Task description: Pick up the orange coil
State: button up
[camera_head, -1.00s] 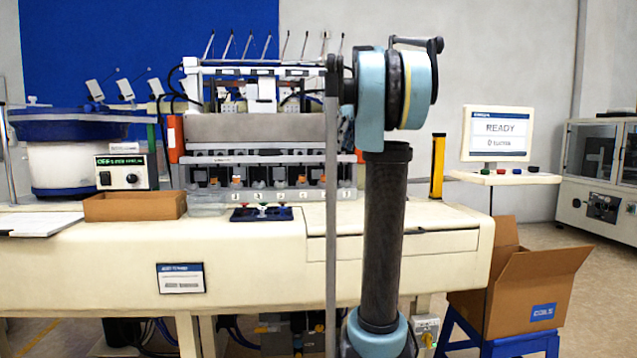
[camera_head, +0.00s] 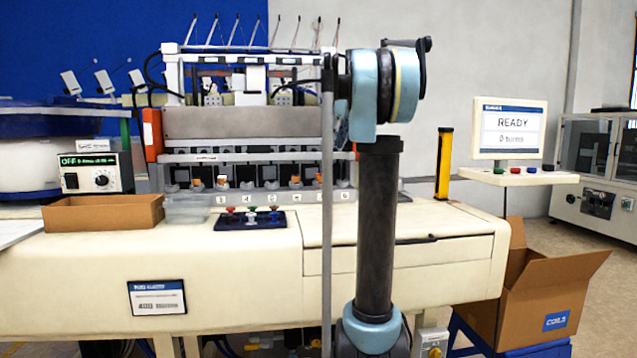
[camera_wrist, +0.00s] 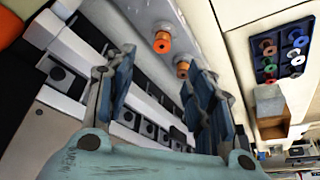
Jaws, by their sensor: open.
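Two orange coils show in the wrist view, one larger (camera_wrist: 161,42) and one farther down (camera_wrist: 182,70), each on a pale cylindrical holder of the machine. A dark blue tray (camera_wrist: 283,28) to the right holds several small coloured pieces, one of them orange-red. In the head view, small orange pieces (camera_head: 222,181) sit along the machine's row of stations; I cannot tell which matches which.
A cardboard tray (camera_head: 104,211) and a clear bin (camera_head: 187,210) stand on the cream bench (camera_head: 240,258). The dark blue tray (camera_head: 251,221) lies right of them. A yellow post (camera_head: 444,165) and an open carton (camera_head: 531,300) are farther right. The bench's right top is clear.

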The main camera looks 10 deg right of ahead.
send_over(320, 178)
jog(key=d, duration=0.2)
notch_tip(320, 178, down, 7)
jog(key=shift+x, duration=2.7)
jog(key=shift+s, duration=0.15)
jog(key=c, duration=1)
